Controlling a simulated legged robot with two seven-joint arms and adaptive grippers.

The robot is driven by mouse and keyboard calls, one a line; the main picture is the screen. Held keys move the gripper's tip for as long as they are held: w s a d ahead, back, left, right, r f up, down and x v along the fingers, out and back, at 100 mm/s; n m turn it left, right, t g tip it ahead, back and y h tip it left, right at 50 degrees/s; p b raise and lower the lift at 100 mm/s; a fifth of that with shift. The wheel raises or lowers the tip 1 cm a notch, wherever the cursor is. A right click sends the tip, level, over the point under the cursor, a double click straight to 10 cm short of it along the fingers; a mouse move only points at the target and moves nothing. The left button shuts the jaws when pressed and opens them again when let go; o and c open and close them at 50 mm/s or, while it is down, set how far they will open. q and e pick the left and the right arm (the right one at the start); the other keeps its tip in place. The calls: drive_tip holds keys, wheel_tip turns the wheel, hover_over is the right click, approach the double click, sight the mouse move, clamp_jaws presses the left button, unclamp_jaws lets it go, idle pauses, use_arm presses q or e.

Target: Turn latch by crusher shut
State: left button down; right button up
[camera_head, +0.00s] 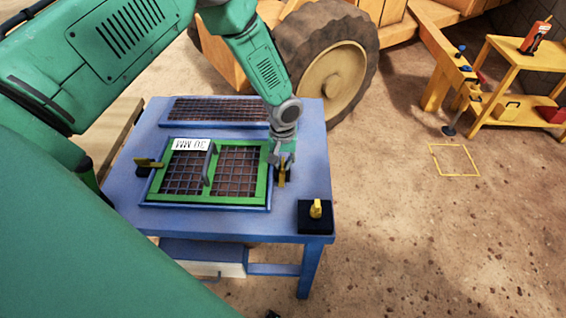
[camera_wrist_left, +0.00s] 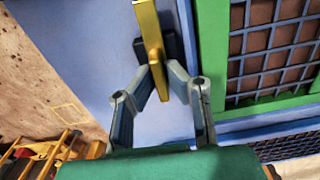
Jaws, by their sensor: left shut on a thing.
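The blue crusher table (camera_head: 120,205) holds a green-framed screen (camera_head: 263,187) with a grey handle and a "30 MM" label. A yellow latch (camera_head: 282,177) on a dark base stands at the screen's right edge. In the left wrist view the latch (camera_wrist_left: 148,28) is a long yellow bar beside the green frame. My left gripper (camera_head: 281,157) is over this latch, its fingers (camera_wrist_left: 161,78) closed around the bar's near end. The gripper hides part of the latch in the head view. A second yellow latch (camera_head: 148,163) sits at the screen's left edge. My right gripper is not in view.
A yellow knob on a black base (camera_head: 316,209) sits at the table's front right corner. A second mesh panel (camera_head: 215,109) lies behind the screen. A large wheel (camera_head: 330,75) stands behind the table. A yellow shelf (camera_head: 510,85) is at right, with open ground between.

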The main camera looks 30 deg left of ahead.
use_arm(q)
drive_tip(key=shift+w+d+m, duration=0.1)
drive_tip(key=shift+w+m, duration=0.1)
drive_tip(key=shift+m, duration=0.3)
drive_tip(key=m, duration=0.3)
drive_tip(key=shift+a+b, duration=0.2)
drive_tip(key=shift+b, duration=0.15)
drive_tip(key=m, duration=0.4)
drive_tip(key=shift+d+r, duration=0.1)
drive_tip(key=m+b, duration=0.1)
drive_tip(key=m, duration=0.8)
drive_tip(key=shift+w, duration=0.1)
drive_tip(key=shift+m, duration=0.3)
drive_tip(key=c, duration=1.6)
unclamp_jaws()
drive_tip(key=shift+c, duration=0.2)
